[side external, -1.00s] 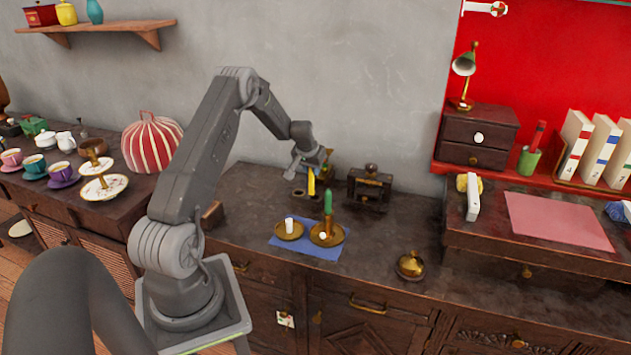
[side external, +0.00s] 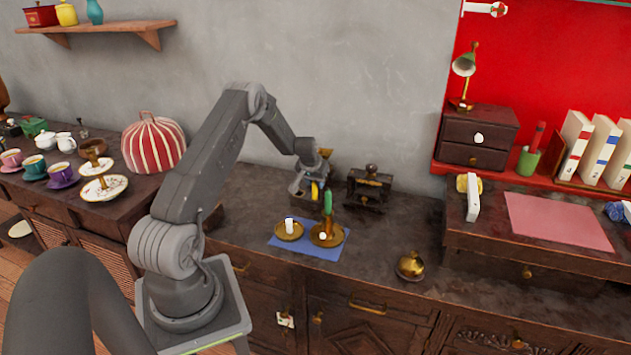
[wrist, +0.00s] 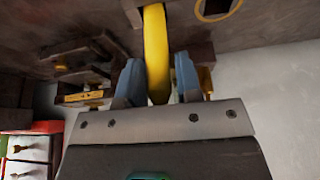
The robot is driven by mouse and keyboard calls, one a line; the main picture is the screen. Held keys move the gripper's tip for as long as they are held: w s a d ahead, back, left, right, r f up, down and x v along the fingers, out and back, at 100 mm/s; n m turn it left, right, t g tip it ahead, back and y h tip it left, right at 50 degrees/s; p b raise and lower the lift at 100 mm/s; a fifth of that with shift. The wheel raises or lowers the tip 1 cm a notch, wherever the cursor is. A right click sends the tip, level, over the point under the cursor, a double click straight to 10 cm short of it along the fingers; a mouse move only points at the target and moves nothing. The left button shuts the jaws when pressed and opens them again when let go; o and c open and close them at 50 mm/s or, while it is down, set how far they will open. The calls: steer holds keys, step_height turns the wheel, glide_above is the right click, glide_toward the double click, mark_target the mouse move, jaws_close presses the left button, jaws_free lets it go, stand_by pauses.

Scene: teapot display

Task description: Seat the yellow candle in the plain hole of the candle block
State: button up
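The yellow candle (side external: 314,190) is upright at the dark candle block (side external: 302,203) on the counter, partly hidden by my gripper (side external: 307,186). In the wrist view the yellow candle (wrist: 156,45) runs between the two blue-grey fingers of my gripper (wrist: 157,78), which close on its sides with almost no gap. The candle's far end reaches the top edge of the wrist view, at the dark candle block (wrist: 185,12). A hole with a yellow ring (wrist: 217,8) shows to its right. The plain hole is not visible, and I cannot tell whether the candle's end is inside it.
A blue cloth (side external: 318,254) lies in front, with a white candle (side external: 289,226) and a green candle (side external: 328,203) on brass dishes. A dark box-like grinder (side external: 369,187) stands right of the block. A brass lidded pot (side external: 410,265) sits farther right.

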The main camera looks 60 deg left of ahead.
steer(key=shift+o, duration=1.2)
steer(key=shift+r, duration=0.1)
steer(key=v, duration=1.2)
steer(key=s+d+r+m+t+h, duration=0.1)
steer(key=d+r+m, duration=0.1)
steer(key=d+r, duration=0.85)
steer(key=s+d+r+m, duration=0.15)
steer(key=d+r, duration=0.55)
steer(key=d, duration=0.7)
steer(key=s+d+r+m+t+h, duration=0.1)
steer(key=s+d+m, duration=0.3)
steer(key=s+d, duration=1.3)
steer(key=shift+s+r+h, duration=0.5)
steer(key=shift+s+r, duration=0.05)
steer(key=shift+r, duration=0.15)
